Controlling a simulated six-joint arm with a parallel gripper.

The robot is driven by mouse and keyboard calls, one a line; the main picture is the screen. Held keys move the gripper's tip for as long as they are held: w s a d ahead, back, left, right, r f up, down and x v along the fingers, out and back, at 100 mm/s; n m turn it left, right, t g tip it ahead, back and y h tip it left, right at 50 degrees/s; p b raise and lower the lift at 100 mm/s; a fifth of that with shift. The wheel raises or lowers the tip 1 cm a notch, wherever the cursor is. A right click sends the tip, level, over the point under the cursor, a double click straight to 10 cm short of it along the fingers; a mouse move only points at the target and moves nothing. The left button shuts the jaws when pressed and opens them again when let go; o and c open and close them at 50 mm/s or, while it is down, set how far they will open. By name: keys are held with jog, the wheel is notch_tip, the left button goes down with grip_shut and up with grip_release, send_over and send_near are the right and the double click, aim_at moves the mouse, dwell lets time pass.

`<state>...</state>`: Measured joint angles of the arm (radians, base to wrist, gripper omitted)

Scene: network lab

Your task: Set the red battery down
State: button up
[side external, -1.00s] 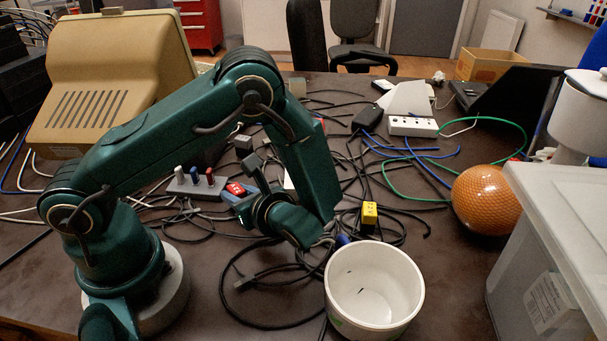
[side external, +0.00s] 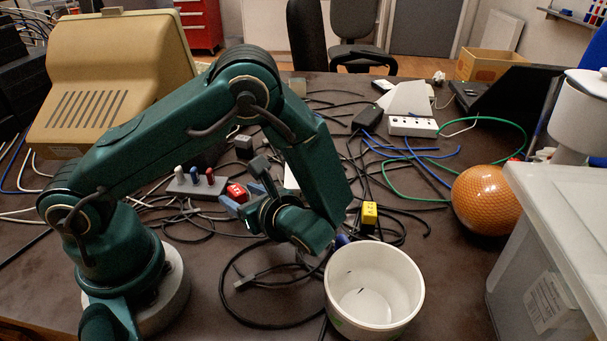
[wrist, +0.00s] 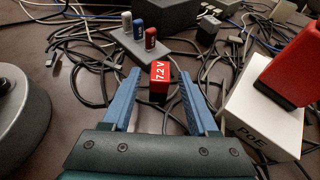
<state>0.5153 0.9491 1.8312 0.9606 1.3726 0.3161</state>
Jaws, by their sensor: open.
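The red battery (wrist: 159,82), a small block marked "7.2 V", appears to stand upright on the dark table. It shows between the tips of my gripper (wrist: 160,73), whose two blue fingers are open with a gap on each side of it. In the side view the red battery (side external: 237,192) sits just in front of the grey rack, with my gripper (side external: 244,197) low around it. Its underside is hidden.
The grey rack (wrist: 127,45) holding red, blue and white pieces stands just behind the battery. A white PoE box (wrist: 270,128) with a red object (wrist: 292,68) lies close on the right. Loose black cables run all around. A white tub (side external: 338,302) stands nearer the side camera.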

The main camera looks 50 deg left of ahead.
jog(key=v, duration=0.9)
jog(key=shift+d, duration=0.15)
jog(key=shift+d+r, duration=0.2)
jog(key=s+r+n+t+h, duration=0.5)
jog(key=r+n+h, duration=0.4)
jog(key=n+h, duration=0.4)
jog(key=n, duration=0.5)
jog(key=shift+s+r+t, duration=0.2)
jog(key=shift+r+t, duration=0.1)
